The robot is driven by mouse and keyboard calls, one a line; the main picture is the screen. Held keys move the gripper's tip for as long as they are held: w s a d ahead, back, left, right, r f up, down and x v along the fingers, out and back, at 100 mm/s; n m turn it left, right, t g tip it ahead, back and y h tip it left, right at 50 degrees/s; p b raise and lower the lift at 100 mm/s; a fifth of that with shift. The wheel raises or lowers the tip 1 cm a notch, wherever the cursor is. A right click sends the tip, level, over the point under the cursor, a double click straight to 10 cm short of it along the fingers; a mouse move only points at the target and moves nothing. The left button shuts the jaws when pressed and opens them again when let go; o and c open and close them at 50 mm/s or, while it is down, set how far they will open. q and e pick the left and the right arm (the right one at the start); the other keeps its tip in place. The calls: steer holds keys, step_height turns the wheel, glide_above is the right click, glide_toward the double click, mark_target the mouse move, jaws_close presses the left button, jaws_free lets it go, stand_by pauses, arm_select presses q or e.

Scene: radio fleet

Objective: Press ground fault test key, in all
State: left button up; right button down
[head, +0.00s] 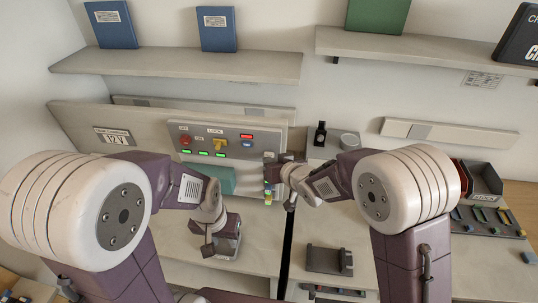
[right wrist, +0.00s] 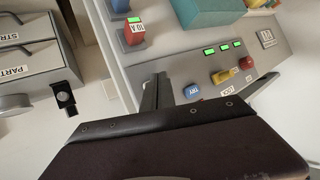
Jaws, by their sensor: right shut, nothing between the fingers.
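A grey control panel (head: 225,133) stands at the back of the bench. It carries a blue key (head: 247,144) below a lit red one (head: 247,136), a yellow lever (head: 219,145) and a red knob (head: 185,140). In the right wrist view the blue key (right wrist: 191,92) is labelled TRY, beside the yellow lever (right wrist: 222,76) and red knob (right wrist: 246,63). My right gripper (head: 269,158) is shut and empty at the panel's right end; its fingers (right wrist: 155,92) are beside the blue key, apart from it. My left gripper (head: 208,248) is low over the bench; its jaws are unclear.
Several green lamps (right wrist: 223,46) glow on the panel. A teal box (head: 217,178) stands below it. A red 10 A block (right wrist: 134,32) sits near my right fingers.

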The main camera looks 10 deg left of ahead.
steer(key=shift+w, duration=0.35)
stand_by(0.6)
steer(key=shift+s, duration=0.8)
steer(key=s+b, duration=0.2)
steer(key=s, duration=0.3)
steer(key=shift+b, duration=0.3)
steer(key=shift+d, duration=0.1)
stand_by(0.5)
